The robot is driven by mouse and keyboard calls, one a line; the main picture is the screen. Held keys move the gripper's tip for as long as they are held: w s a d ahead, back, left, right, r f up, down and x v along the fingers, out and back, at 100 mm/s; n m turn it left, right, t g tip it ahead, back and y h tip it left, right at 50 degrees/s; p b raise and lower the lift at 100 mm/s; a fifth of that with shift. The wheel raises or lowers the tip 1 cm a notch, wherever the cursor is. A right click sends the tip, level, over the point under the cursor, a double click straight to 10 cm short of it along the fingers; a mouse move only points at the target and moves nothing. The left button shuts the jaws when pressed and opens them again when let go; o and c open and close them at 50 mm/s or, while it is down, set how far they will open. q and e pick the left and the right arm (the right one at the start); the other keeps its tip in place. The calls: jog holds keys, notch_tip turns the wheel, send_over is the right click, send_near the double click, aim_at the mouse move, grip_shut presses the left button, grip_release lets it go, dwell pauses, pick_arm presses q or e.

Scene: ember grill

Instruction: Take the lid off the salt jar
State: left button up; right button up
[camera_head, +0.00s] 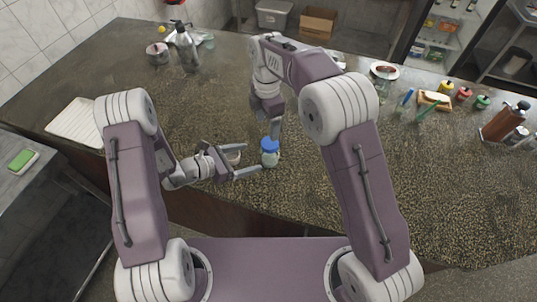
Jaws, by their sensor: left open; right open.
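The salt jar (270,158) is a small pale jar standing on the counter near its front edge, with a blue lid (269,144) on top. My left gripper (249,160) is open and low over the counter, just left of the jar, its fingers pointing toward it. My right gripper (272,126) points down from above and is open. Its fingers are close above or behind the blue lid; I cannot tell whether they touch it. A small pale round thing (233,156) is partly hidden by my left gripper.
A white ribbed board (76,122) lies at the left. A metal dispenser (186,47) stands at the back left. A plate (384,71), coloured bottles (464,93) and a wooden holder (503,122) stand at the right. The counter right of the jar is clear.

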aim_at(262, 156)
pick_arm(q)
jog(key=shift+w+d+f, duration=0.1)
jog(key=shift+d+f, duration=0.05)
jog(key=shift+d, duration=0.05)
pick_arm(e)
jog(key=shift+a, duration=0.1)
pick_arm(q)
jog(key=x, duration=0.5)
jog(key=shift+s+d, duration=0.25)
jog(key=shift+d, duration=0.35)
pick_arm(e)
jog(key=shift+s+d+r, duration=0.1)
jog(key=shift+s+d, duration=0.1)
jog(key=shift+d, duration=0.6)
pick_arm(q)
jog(key=shift+x, duration=1.2)
pick_arm(e)
jog(key=shift+w+a, duration=0.15)
jog(key=shift+a, duration=0.05)
pick_arm(q)
jog(key=shift+w+f, duration=0.1)
jog(key=shift+w, duration=0.3)
pick_arm(e)
jog(key=shift+a, duration=0.2)
pick_arm(q)
jog(key=shift+d, duration=0.15)
jog(key=shift+d, duration=0.1)
pick_arm(e)
jog(key=shift+d, duration=0.15)
